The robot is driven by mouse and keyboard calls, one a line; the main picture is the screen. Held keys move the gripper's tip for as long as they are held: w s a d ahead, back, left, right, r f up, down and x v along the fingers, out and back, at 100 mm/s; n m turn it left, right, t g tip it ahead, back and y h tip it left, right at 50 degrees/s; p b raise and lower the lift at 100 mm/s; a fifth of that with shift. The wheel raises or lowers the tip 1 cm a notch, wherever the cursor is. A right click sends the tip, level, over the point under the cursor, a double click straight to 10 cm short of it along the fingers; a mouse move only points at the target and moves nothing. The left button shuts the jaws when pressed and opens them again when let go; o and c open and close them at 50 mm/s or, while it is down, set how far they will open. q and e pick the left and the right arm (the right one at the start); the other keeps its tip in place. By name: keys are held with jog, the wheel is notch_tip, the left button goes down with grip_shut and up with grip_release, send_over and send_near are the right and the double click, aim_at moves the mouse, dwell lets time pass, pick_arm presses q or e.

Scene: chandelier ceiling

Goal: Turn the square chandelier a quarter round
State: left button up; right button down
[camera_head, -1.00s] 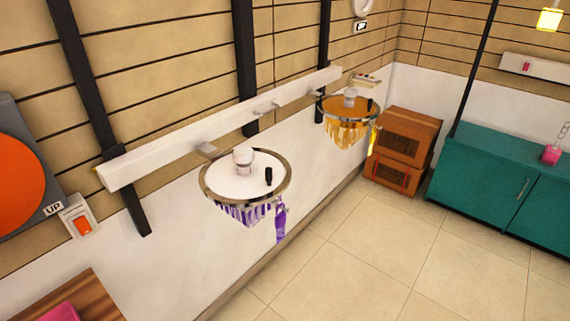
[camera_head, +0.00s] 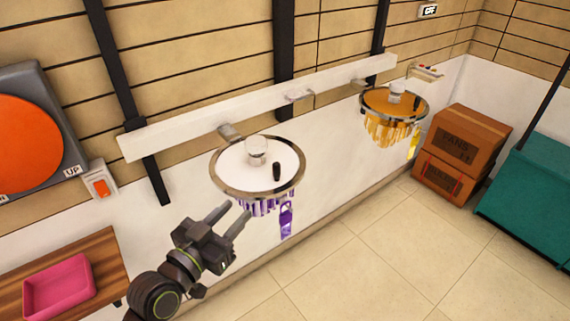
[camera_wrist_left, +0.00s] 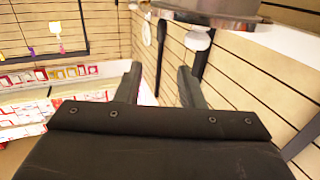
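Two round chandeliers hang from a white wall rail (camera_head: 190,118). The nearer has a white top and metal rim (camera_head: 217,182), purple crystals, and a purple tag (camera_head: 287,222). The farther is amber (camera_head: 378,106) with a yellow tag. No square chandelier shows. My left gripper (camera_head: 231,212) is open and empty, just in front of and below the nearer rim, with its fingers pointing toward it. In the left wrist view the two fingers (camera_wrist_left: 158,80) stand apart, and a grey metal rim (camera_wrist_left: 210,14) is overhead. My right gripper is not in view.
A wooden shelf with a pink tray (camera_head: 58,288) is at lower left. An orange disc (camera_head: 25,130) and a switch (camera_head: 101,188) are on the wall. Brown crates (camera_head: 455,140) and a teal cabinet (camera_head: 535,195) stand at right. The tiled floor (camera_head: 400,255) is clear.

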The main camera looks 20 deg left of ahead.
aim_at(275, 170)
pick_arm(q)
jog(key=p+x, duration=0.4)
jog(key=x, duration=1.3)
jog(key=shift+a+f+p, duration=0.15)
jog(key=shift+a+p, duration=0.05)
jog(key=shift+p, duration=0.15)
jog(key=shift+c, duration=0.4)
grip_shut()
